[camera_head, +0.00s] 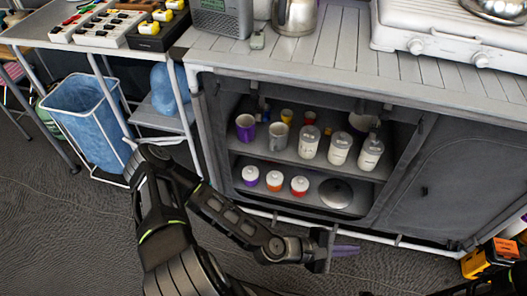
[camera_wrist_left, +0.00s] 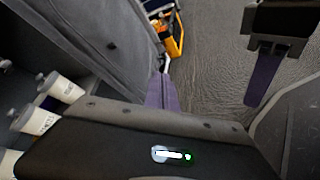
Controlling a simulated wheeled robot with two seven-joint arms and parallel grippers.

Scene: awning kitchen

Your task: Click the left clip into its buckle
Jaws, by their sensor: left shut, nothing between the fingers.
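A small dark strap-like piece (camera_head: 265,107) hangs under the top left edge of the open cabinet front in the head view. Another dark piece (camera_head: 388,107) hangs near the top right. Both are too small to tell clip from buckle, or whether they are joined. My left gripper (camera_head: 345,250) is low in front of the cabinet, right of and well below the left piece. Its purple fingers are shut and empty; they also show in the left wrist view (camera_wrist_left: 160,92). What looks like my right gripper (camera_wrist_left: 263,80) hangs at upper right there, its jaw state unclear.
The open cabinet holds cups, jars and bottles on two shelves (camera_head: 285,150). Its grey right fabric panel (camera_head: 430,175) is closed. A slatted counter (camera_head: 330,55) lies above, with a white stove (camera_head: 450,40). A blue bin (camera_head: 85,110) stands left; an orange case (camera_head: 480,262) is right.

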